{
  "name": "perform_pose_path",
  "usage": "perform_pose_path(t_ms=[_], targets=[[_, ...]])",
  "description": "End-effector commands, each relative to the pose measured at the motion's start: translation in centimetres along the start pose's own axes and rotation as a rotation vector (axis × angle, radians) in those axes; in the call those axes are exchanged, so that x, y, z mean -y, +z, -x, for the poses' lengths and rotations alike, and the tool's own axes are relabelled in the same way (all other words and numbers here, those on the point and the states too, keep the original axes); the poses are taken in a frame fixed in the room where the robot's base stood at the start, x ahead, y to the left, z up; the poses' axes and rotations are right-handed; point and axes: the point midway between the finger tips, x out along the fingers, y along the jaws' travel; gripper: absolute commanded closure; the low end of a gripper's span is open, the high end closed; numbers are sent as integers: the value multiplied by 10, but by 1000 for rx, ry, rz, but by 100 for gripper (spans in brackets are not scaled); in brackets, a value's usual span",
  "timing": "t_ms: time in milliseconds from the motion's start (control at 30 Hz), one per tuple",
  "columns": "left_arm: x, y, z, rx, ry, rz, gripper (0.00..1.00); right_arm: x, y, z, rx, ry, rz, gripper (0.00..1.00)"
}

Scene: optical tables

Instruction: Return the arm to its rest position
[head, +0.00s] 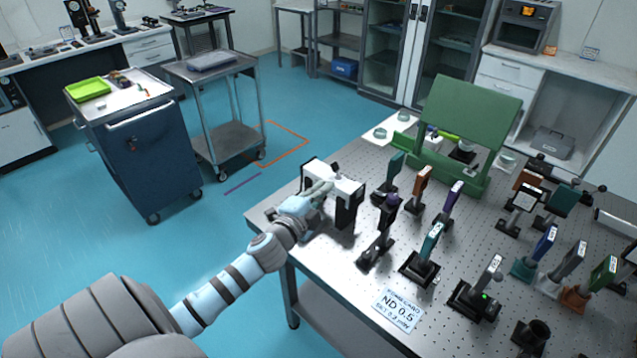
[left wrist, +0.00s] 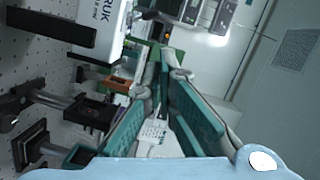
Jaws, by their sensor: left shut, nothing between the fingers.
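My left arm reaches in from the lower left in the head view. Its gripper (head: 328,184) is at the near left corner of the optical table (head: 345,268), in front of a white bridge-shaped device with black legs (head: 347,188). I cannot tell whether they touch. In the left wrist view the gripper (left wrist: 160,88) shows its teal finger pads, shut with nothing held. The white device's lettered body (left wrist: 112,22) is close at its upper left. My right gripper is not in view.
Several mounted optics, such as a teal one (head: 431,241), crowd the table right of the gripper. A green stand (head: 470,110) stands behind. A label card (head: 397,311) lies near the front edge. A blue cart (head: 150,150) stands left, with open floor between.

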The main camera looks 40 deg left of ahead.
Motion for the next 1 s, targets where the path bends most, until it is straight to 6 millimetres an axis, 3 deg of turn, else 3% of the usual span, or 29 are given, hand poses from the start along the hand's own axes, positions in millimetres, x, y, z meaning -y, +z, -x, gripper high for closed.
perform_pose_path(t_ms=[467,567,667,800,1000], targets=[[-1,1,0,2,0,2,100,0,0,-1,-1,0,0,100],[-14,3,12,51,36,73,100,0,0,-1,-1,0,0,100],[-52,9,47,193,147,259,100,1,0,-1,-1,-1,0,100],[-110,10,119,424,351,524,100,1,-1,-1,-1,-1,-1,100],[-159,-6,213,672,596,748,100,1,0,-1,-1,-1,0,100]])
